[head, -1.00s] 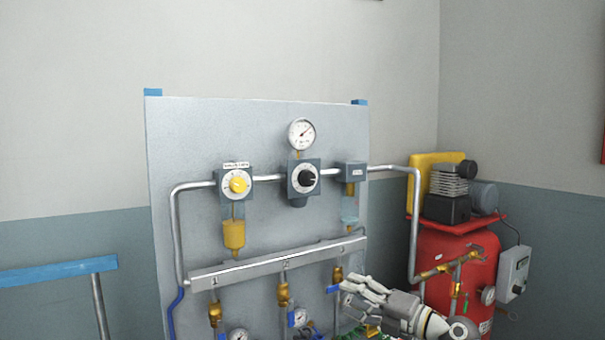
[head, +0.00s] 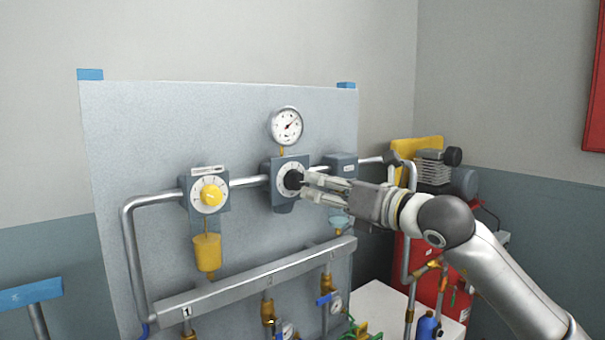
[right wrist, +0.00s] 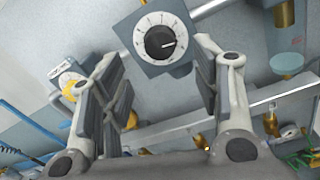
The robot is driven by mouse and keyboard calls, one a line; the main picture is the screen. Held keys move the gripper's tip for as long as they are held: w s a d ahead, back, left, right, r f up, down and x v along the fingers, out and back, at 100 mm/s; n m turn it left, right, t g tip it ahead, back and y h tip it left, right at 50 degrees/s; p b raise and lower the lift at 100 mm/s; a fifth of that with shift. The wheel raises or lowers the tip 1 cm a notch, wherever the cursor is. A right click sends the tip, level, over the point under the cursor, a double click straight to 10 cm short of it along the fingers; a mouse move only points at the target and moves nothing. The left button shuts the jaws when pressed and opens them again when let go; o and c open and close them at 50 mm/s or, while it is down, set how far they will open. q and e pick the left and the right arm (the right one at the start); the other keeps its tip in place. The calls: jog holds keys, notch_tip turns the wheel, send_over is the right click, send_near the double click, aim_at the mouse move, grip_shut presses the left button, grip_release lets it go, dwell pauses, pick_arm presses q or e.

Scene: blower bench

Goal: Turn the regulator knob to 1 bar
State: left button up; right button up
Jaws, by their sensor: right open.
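The regulator's black knob (head: 293,179) sits on a white dial on a grey-blue block, in the middle of the grey panel. It also shows in the right wrist view (right wrist: 160,43), with a light pointer mark toward the right of the dial. A round white gauge (head: 286,126) with a dark needle stands above it; its figures are too small to read. My right gripper (head: 304,188) is open, just right of the knob in the head view. In the right wrist view its fingers are spread and the knob lies beyond, between them. My left gripper is not in view.
A yellow knob (head: 211,195) on a similar dial is to the left. Grey pipes run along the panel (head: 150,110). A manifold bar (head: 255,277) with brass valves is below. A red compressor tank (head: 455,293) stands at the right.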

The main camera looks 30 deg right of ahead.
aim_at(299, 182)
jog(key=w+p, duration=0.2)
jog(key=w, duration=0.2)
jog(key=shift+w+a+r+p, duration=0.2)
jog(key=shift+a+p, duration=0.1)
jog(key=shift+p, duration=0.1)
jog(key=shift+w+a+f+p, duration=0.1)
jog(key=shift+w+p, duration=0.4)
jog(key=shift+w, duration=0.3)
jog(key=shift+w+a+f, duration=0.1)
jog(key=shift+w, duration=0.35)
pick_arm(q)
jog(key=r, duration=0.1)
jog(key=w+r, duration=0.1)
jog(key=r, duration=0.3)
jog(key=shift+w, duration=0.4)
pick_arm(e)
jog(key=shift+c, duration=0.5)
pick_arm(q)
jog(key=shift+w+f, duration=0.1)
pick_arm(e)
jog(key=shift+f, duration=0.1)
jog(key=c, duration=0.9)
